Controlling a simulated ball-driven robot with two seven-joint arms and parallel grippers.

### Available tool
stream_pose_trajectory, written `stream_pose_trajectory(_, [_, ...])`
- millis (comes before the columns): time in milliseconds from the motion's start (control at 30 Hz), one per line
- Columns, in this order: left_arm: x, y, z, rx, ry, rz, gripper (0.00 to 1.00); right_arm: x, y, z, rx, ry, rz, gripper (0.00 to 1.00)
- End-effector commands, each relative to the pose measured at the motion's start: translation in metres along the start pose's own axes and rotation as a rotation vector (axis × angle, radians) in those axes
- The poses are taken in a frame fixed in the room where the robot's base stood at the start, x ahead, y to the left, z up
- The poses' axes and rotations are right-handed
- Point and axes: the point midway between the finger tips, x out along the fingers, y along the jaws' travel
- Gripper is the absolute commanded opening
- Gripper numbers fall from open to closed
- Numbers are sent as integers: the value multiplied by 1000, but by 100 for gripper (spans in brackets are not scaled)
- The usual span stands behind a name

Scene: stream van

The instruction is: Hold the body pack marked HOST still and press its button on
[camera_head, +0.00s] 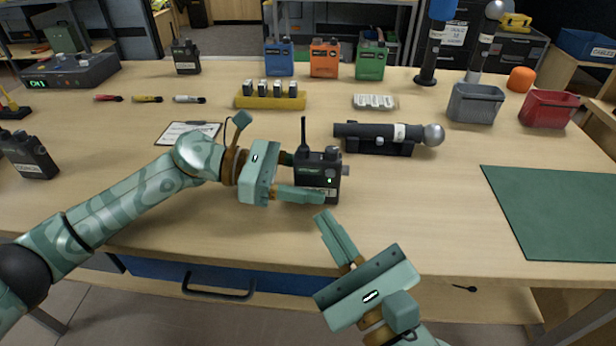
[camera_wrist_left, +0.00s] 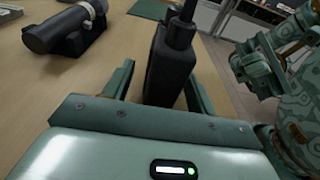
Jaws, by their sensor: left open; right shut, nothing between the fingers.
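A black body pack (camera_head: 317,172) with an upright antenna stands on the table in front of me. A small green light shows on its face; its label is too small to read. My left gripper (camera_head: 308,177) is open, with its fingers on either side of the pack. In the left wrist view the pack (camera_wrist_left: 170,70) stands between the two open fingers (camera_wrist_left: 158,92), with a gap at its left side. My right gripper (camera_head: 335,238) is shut and empty, below and in front of the pack, near the table's front edge.
A black microphone (camera_head: 370,134) lies in a cradle behind the pack to the right. Another black pack (camera_head: 28,155) stands at the far left and one (camera_head: 185,57) at the back. A green mat (camera_head: 560,212) lies at right. The table between pack and mat is clear.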

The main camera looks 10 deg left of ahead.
Motion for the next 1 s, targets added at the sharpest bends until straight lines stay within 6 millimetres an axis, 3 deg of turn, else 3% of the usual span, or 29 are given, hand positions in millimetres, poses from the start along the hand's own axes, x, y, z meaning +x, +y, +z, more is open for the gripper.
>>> stream_pose_trajectory(167, [-12, 1, 0, -1, 1, 3, 57, 0, 0, 0, 0, 0, 0, 0])
stream_pose_trajectory(600, [-104, 1, -1, -2, 1, 3, 57, 0, 0, 0, 0, 0, 0, 0])
stream_pose_trajectory(767, [-118, 1, -1, -2, 0, 0, 57, 0, 0, 0, 0, 0, 0, 0])
stream_pose_trajectory(1000, [-120, 0, -1, -1, 0, -1, 57, 0, 0, 0, 0, 0, 0, 0])
